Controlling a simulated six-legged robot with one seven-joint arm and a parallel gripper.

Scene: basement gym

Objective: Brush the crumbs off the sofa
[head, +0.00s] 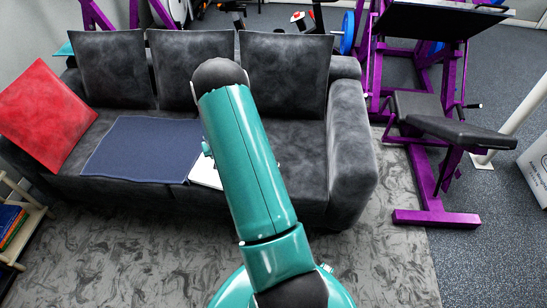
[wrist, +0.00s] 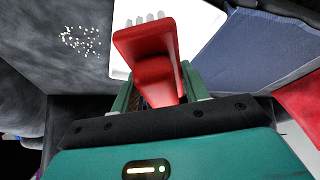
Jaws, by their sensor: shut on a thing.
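The grey sofa (head: 300,160) stands ahead in the head view, and its seat (wrist: 55,75) fills the upper left of the wrist view. Pale crumbs (wrist: 82,41) lie scattered on that seat. My gripper (wrist: 158,92) is shut on a red tool (wrist: 150,45), probably a brush, held over a flat white thing (wrist: 205,30) on the seat. Small grey bars show just beyond the red tool; I cannot tell which of the two they belong to. The white thing also shows in the head view (head: 206,172), partly behind my arm. My arm hides the gripper and crumbs there.
A folded blue blanket (head: 140,150) lies on the seat, left of my arm. A red cushion (head: 45,115) leans at the sofa's left end, below grey back cushions (head: 285,75). A purple gym machine (head: 425,180) stands right. A low shelf (head: 20,225) stands front left.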

